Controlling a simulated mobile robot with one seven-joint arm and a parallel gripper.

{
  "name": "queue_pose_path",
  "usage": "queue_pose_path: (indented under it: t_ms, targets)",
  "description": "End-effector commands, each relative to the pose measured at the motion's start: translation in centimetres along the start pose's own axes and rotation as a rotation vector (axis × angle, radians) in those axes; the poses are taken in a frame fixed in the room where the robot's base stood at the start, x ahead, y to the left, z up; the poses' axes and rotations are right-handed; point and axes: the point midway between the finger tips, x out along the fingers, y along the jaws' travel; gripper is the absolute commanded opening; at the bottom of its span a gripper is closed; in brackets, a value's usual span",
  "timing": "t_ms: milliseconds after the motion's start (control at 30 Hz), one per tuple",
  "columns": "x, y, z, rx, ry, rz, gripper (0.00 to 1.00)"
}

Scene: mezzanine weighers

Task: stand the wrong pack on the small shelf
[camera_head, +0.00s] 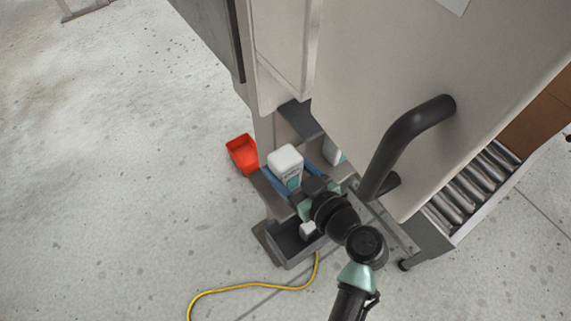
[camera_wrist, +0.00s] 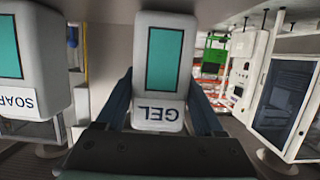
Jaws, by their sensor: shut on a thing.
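My gripper (camera_head: 292,180) is shut on a white pack with a teal panel (camera_head: 286,160). In the wrist view this pack reads GEL (camera_wrist: 160,115), upside down in the picture, between the two blue fingers. A second white pack with a teal panel, marked SOAP (camera_wrist: 28,80), stands at the left of the wrist view, apart from the held one. In the head view a white pack (camera_head: 332,151) shows partly behind the machine's edge. I cannot tell for sure which surface is the small shelf; a dark grey ledge (camera_head: 298,115) lies behind the held pack.
A red bin (camera_head: 241,154) is left of the held pack. A grey open box (camera_head: 290,252) with a small white thing (camera_head: 308,230) is below my gripper. A large panel with a black handle (camera_head: 405,130) rises close on the right. A yellow cable (camera_head: 250,288) crosses the floor.

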Motion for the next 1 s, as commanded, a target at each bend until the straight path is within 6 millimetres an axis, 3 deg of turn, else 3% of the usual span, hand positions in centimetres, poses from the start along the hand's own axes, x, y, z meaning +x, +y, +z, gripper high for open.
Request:
queue_pose_path:
  t_ms: [167,200,333,700,1000]
  targets:
    - [0.1,0.0,0.4,-0.001,0.002,0.000,0.00]
    - [0.1,0.0,0.3,0.000,-0.001,0.000,0.77]
    - [0.1,0.0,0.3,0.000,-0.001,-0.001,1.00]
    - [-0.2,0.0,-0.2,0.001,-0.001,0.001,1.00]
    - [-6.3,0.0,0.2,0.001,-0.001,0.004,1.00]
